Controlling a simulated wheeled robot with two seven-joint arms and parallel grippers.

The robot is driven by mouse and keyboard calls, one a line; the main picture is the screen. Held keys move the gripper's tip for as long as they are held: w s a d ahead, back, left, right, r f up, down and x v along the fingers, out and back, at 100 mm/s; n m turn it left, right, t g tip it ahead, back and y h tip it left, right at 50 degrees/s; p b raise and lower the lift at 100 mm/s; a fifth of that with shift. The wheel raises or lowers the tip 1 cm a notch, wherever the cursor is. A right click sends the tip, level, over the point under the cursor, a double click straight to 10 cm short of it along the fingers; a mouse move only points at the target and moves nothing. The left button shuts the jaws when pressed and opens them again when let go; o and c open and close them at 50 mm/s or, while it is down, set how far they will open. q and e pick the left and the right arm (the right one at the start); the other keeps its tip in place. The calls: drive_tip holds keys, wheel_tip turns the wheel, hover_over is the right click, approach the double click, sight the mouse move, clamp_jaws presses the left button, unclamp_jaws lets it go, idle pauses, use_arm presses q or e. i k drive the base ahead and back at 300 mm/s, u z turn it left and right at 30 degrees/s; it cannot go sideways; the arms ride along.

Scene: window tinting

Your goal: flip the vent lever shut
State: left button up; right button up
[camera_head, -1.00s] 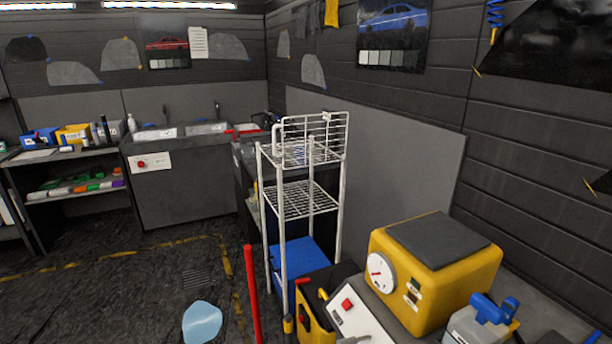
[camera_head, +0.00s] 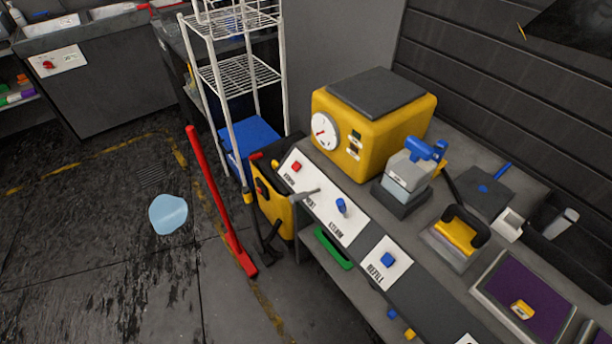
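A small grey lever (camera_head: 304,194) sticks out from the white sloped panel (camera_head: 325,213) on the front of the bench. The partly readable label beside it seems to say VENT. I cannot tell from its angle whether it is open or shut. A red button (camera_head: 297,167) is on the panel to its upper left, and a blue knob (camera_head: 341,205) is to its right by the STEAM label. Neither of my grippers is in view.
A yellow box with a dial (camera_head: 372,130) stands on the bench behind the panel. A pale blue puddle-like patch (camera_head: 168,214) lies on the open floor.

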sight(300, 196)
drive_tip(key=u, duration=0.55)
drive_tip(key=k, duration=1.3)
drive_tip(key=u, duration=1.2)
drive_tip(key=i, duration=1)
drive_tip(key=z, duration=0.55)
drive_tip(key=i, duration=0.6)
drive_tip(key=z, duration=0.6)
